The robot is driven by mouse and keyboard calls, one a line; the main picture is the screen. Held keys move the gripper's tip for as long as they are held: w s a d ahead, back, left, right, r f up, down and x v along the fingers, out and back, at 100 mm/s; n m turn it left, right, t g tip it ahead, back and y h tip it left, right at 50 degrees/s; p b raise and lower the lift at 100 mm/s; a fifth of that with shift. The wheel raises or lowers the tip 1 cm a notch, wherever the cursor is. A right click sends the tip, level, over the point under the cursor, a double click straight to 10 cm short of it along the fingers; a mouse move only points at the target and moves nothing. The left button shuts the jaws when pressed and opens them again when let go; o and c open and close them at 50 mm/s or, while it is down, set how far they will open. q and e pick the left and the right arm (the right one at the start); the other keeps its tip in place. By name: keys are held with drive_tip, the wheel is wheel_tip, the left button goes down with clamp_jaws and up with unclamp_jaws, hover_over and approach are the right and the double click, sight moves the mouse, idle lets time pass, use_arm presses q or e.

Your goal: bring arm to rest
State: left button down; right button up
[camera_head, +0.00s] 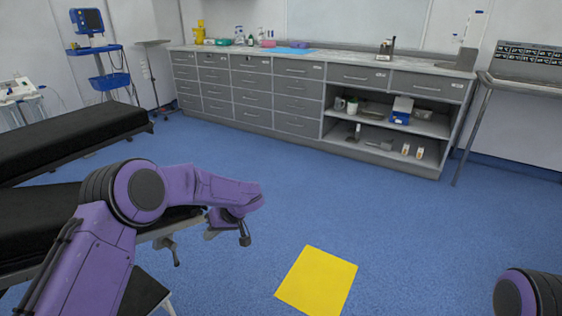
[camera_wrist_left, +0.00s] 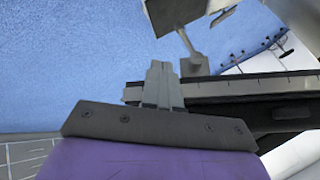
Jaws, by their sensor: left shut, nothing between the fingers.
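My left arm, purple with dark joints, reaches in from the left of the head view and bends at the elbow over the operating table (camera_head: 35,224). The hand end hangs beside the table's right end, above the blue floor. In the left wrist view my left gripper (camera_wrist_left: 158,70) has its two grey fingers together, with nothing between them. A dark table edge with a metal rail lies just behind the fingers in that view; I cannot tell if they touch. Only a piece of my right arm shows at the bottom right of the head view; its gripper is out of view.
A yellow square (camera_head: 318,281) lies on the floor in front. A grey drawer counter (camera_head: 270,95) runs along the back wall. A blue-trayed stand (camera_head: 108,80) is at the back left and a wall-side table (camera_head: 525,86) at the right. The middle floor is clear.

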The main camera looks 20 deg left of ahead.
use_arm(q)
drive_tip(key=s+d+f+t+h, duration=0.2)
drive_tip(key=s+d+f+t, duration=0.15)
drive_tip(key=s+f, duration=0.65)
drive_tip(key=s+d+f+t+h, duration=0.15)
drive_tip(key=s+f+t, duration=0.25)
drive_tip(key=s+f, duration=0.65)
drive_tip(key=s+d+r+m+g, duration=0.1)
drive_tip(key=s+m+g, duration=0.2)
drive_tip(key=s, duration=1.2)
wheel_tip(320, 180, up, 12)
drive_tip(key=p, duration=1.3)
drive_tip(key=shift+r+h, duration=0.25)
drive_tip(key=shift+h, duration=0.1)
